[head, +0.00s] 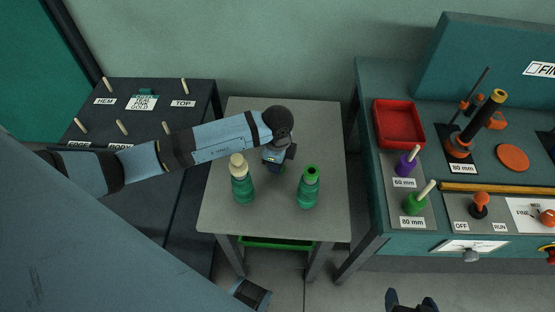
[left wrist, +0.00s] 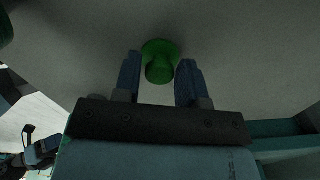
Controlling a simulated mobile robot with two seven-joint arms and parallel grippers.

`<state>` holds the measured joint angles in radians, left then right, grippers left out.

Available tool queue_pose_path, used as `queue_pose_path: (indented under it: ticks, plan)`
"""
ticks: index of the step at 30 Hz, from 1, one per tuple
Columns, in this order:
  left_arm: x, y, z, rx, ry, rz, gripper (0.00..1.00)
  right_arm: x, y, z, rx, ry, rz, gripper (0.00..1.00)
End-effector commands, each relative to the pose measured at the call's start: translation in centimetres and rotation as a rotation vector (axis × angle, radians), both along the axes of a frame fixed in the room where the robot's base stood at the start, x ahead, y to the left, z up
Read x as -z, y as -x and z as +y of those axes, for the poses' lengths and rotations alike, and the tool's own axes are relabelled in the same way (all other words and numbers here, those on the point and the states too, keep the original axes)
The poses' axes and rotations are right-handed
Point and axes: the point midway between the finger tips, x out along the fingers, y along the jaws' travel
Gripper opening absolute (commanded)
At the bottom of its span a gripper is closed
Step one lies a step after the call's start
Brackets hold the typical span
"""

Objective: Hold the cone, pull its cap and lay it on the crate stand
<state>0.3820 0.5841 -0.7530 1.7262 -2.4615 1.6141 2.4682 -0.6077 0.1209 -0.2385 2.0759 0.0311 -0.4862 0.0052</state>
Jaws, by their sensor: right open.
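Two teal cones stand upright on the grey crate stand (head: 225,212). The left cone (head: 242,190) has a beige top. The right cone (head: 307,194) has a bright green top with a dark centre. My left gripper (head: 273,163) points down between them, over the stand. In the left wrist view a green flanged cap (left wrist: 160,70) lies between its fingers (left wrist: 158,72), with thin grey gaps at both sides. I cannot tell whether the cap touches the stand. My right gripper (head: 411,301) is open and empty at the bottom edge, well away from the cones.
A green crate (head: 270,243) sits under the stand. The teal bench at the right carries a red tray (head: 399,124), a purple peg (head: 405,163), a green peg (head: 416,201) and an orange lever (head: 480,203). A dark peg board (head: 200,95) is at the left. The stand's front is clear.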

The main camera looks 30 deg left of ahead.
Motion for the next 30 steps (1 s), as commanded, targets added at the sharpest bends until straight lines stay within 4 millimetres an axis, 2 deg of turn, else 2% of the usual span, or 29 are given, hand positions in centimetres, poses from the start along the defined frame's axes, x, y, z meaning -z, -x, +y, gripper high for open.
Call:
queue_pose_path:
  ticks: [9,13,17,24,30]
  plan:
    - [-0.1,0.0,0.0,0.000,0.000,0.000,0.52,-0.1,-0.1,0.0,0.000,0.000,-0.003,0.82]
    - [-0.9,-0.1,0.0,0.000,0.000,-0.002,0.52,-0.3,-0.1,0.0,0.000,0.000,-0.003,0.82]
    - [-3.1,-0.1,0.0,0.001,-0.001,-0.004,0.52,-0.5,-0.1,0.0,0.000,0.000,-0.001,0.82]
    - [-8.4,-0.1,0.0,0.002,0.001,-0.003,0.52,-0.6,0.0,-0.1,0.001,-0.001,0.005,0.82]
    - [-11.4,-0.1,0.0,0.000,0.001,-0.002,0.52,-0.6,0.0,-0.2,0.004,-0.001,0.008,0.82]
